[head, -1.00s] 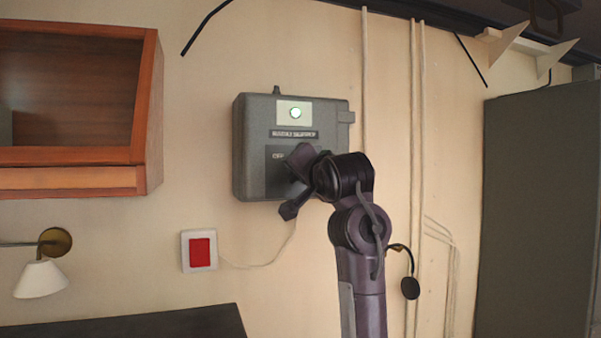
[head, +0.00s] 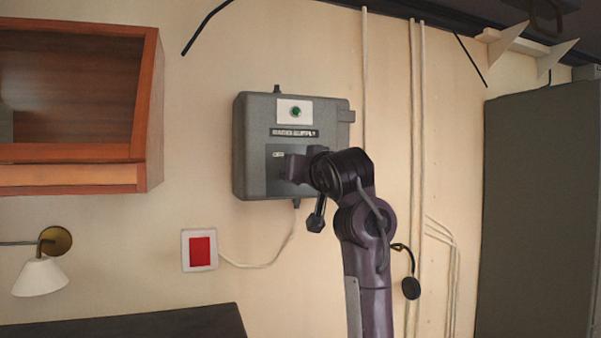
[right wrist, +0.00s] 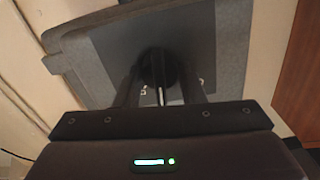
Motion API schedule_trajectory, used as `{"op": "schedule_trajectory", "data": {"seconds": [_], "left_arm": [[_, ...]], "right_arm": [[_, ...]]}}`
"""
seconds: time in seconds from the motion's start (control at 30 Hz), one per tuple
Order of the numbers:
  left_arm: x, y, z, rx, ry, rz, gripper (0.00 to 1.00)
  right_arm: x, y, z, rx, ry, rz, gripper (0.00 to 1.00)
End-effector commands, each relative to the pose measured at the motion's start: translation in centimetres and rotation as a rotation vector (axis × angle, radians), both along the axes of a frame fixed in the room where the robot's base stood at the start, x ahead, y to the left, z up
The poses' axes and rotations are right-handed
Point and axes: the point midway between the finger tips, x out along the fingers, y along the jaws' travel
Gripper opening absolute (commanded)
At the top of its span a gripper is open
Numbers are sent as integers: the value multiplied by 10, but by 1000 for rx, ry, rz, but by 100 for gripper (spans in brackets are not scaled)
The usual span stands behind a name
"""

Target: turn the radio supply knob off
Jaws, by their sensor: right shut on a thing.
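The radio supply box (head: 250,150) is a grey wall unit with a label (head: 294,133) and a green lamp (head: 295,112) that looks dark. My right gripper (head: 292,168) is at the box's lower front panel and hides the knob in the head view. In the right wrist view, the round black knob (right wrist: 157,66) with a pale pointer line sits between the fingers of my right gripper (right wrist: 160,88), which is shut on it. Part of an "OFF" mark shows left of the gripper in the head view. My left gripper is out of view.
A red switch (head: 202,251) in a white frame is on the wall below left. A wooden cabinet (head: 75,178) is at left above a wall lamp (head: 40,278). Cables (head: 419,180) run down the wall at right, before a grey cabinet (head: 540,210).

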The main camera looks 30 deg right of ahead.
Motion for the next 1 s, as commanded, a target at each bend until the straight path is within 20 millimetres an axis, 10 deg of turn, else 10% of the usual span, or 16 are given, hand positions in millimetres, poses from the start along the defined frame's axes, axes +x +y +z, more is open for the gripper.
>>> {"op": "schedule_trajectory", "data": {"seconds": [1.0], "left_arm": [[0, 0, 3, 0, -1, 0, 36]], "right_arm": [[1, 1, -1, -829, 201, -1, 13]]}}
